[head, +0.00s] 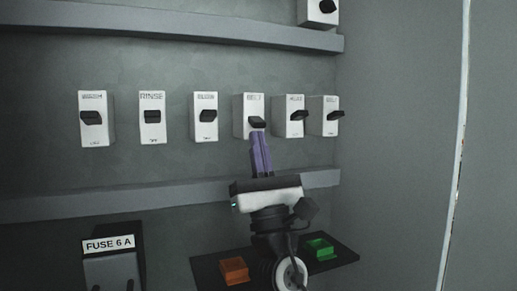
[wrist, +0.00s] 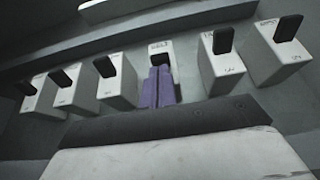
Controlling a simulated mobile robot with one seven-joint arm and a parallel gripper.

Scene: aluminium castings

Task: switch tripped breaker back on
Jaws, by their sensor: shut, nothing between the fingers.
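A row of white breakers with black levers is mounted on the grey back wall. The fourth from the left (head: 243,126) has a label that seems to read BELT, and its lever (head: 257,122) sits slightly lower in the head view than the neighbouring levers. My gripper (head: 258,136) has its purple fingers shut and empty, pointing up with the tips just under or against that lever. In the wrist view the fingers (wrist: 157,84) cover much of the same breaker (wrist: 159,45) and its lever, so contact cannot be told.
The RINSE breaker (head: 152,130) and others stand close on both sides. Grey rails run above (head: 180,27) and below (head: 120,202) the row. A FUSE 6 A box (head: 113,270) is lower left. Orange (head: 234,270) and green (head: 318,247) blocks lie on a dark shelf below. A side wall is right.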

